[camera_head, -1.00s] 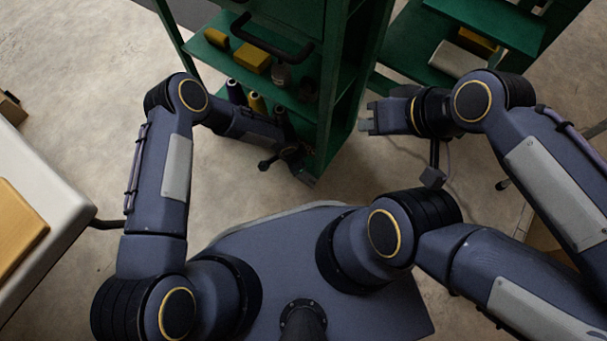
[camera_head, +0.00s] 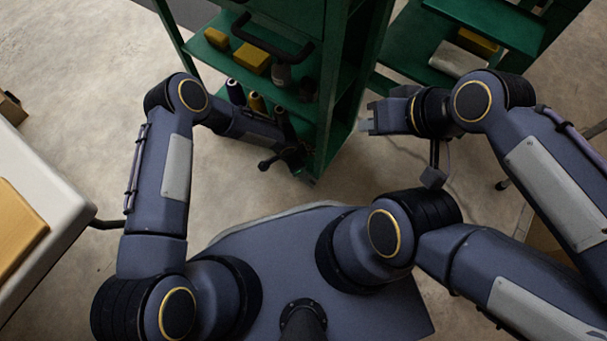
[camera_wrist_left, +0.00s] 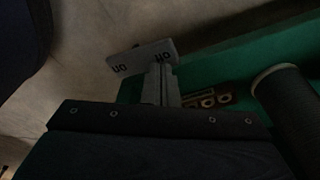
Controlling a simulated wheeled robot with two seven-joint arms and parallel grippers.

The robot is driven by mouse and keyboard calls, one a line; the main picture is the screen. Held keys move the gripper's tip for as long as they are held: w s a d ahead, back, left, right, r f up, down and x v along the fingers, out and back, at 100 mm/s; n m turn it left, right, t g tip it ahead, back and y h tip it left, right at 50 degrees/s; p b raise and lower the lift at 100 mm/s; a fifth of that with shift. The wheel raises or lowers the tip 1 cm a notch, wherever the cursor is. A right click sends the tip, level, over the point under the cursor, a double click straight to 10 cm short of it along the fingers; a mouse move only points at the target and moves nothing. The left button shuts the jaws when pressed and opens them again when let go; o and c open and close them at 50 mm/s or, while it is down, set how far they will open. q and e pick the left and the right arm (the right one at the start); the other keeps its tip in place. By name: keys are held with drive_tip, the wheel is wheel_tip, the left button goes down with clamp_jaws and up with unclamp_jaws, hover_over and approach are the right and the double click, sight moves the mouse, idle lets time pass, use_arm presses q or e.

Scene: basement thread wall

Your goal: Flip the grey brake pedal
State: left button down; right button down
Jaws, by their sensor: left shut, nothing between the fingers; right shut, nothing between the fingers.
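The grey brake pedal (camera_wrist_left: 143,57) is a flat plate with dark ON and OFF lettering, seen in the left wrist view low beside the green shelf unit. My left gripper's narrow grey fingers (camera_wrist_left: 158,85) are shut and empty, with their tips right at the pedal's lower edge near its right end; I cannot tell if they touch. In the head view my left arm reaches down to the shelf unit's foot, its fingers hard to make out, and I cannot pick out the pedal. My right gripper (camera_head: 369,119) is shut and empty, right of the shelf unit.
The green shelf unit (camera_head: 339,90) holds yellow blocks (camera_head: 251,59) and several thread cones (camera_head: 256,103). Cones also lie near the left gripper. A second green shelf (camera_head: 487,27) stands at back right. A white table (camera_head: 62,205) is at left. Floor between is bare.

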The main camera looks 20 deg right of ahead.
use_arm(q)
drive_tip(key=shift+f+b, duration=1.1)
drive_tip(key=shift+f, duration=0.05)
idle(0.8)
drive_tip(key=shift+r, duration=0.15)
drive_tip(key=shift+r+p, duration=1.85)
drive_tip(key=shift+r, duration=1.6)
drive_tip(key=shift+s, duration=0.1)
